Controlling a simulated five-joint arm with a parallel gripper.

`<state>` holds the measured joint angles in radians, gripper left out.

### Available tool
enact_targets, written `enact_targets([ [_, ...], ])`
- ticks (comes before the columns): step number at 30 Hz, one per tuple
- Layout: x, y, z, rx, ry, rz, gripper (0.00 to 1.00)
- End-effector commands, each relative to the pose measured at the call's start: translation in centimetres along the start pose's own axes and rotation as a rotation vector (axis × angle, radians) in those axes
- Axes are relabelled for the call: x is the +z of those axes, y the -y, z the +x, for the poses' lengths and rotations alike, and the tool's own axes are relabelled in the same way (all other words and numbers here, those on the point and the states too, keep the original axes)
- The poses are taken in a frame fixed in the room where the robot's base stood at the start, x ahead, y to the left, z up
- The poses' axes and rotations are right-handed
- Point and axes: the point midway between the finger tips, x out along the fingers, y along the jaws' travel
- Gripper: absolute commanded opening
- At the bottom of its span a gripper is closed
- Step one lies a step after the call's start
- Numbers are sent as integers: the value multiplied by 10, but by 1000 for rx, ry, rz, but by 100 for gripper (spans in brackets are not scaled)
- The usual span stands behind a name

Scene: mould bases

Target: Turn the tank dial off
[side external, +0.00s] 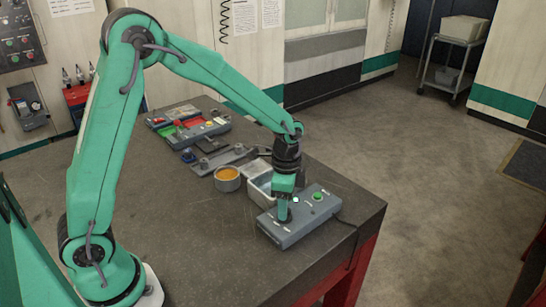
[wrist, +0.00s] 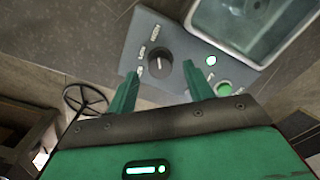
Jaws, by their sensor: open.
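The box also shows in the side view (side external: 318,220), near the table's right corner. My gripper (wrist: 160,70) is open, with its green fingertips on either side of the dial in the wrist view; contact cannot be told. In the side view my gripper (side external: 284,213) points down at the box's left part and hides the dial.
A white lamp (wrist: 211,60) and a green button (wrist: 224,88) sit on the same box. An open metal tank (side external: 262,188) stands just behind it. A round tin with orange contents (side external: 228,180) and a panel with coloured parts (side external: 190,130) lie farther back.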

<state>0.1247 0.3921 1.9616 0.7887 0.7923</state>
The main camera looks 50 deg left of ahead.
Motion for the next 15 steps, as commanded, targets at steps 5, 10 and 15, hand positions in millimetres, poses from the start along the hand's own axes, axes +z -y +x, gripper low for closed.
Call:
enact_targets([
  [5, 0, 0, 16, 0, 0, 0, 52],
  [10, 0, 0, 20, 0, 0, 0, 52],
  [15, 0, 0, 20, 0, 0, 0, 52],
])
